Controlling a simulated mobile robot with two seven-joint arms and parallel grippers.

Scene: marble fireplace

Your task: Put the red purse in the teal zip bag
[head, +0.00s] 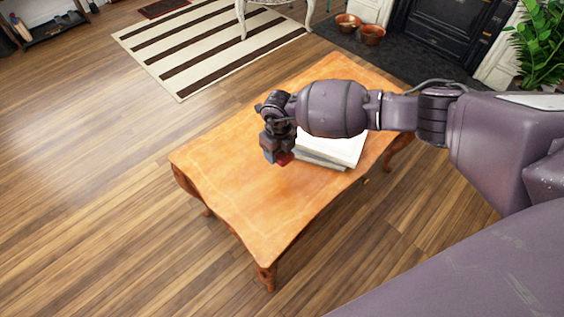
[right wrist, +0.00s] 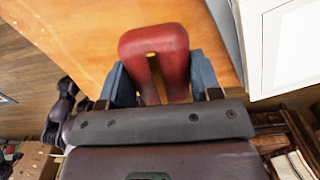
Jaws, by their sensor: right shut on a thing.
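The red purse (right wrist: 153,42) sits between the two blue-grey fingers of my right gripper (right wrist: 162,80) in the right wrist view. The gripper is shut on it. In the head view my right gripper (head: 275,150) is over the wooden table, just left of a stack of books. Only a small red bit of the purse (head: 285,159) shows below the fingers there. I cannot tell whether the purse touches the tabletop. I see no teal zip bag in either view. My left gripper is not in view.
The wooden table (head: 225,195) has a clear left and front part. The stack of books (head: 335,150) lies on its right part, partly hidden by my right arm. A striped rug (head: 205,45), clay pots (head: 372,34) and a fireplace (head: 440,30) are beyond.

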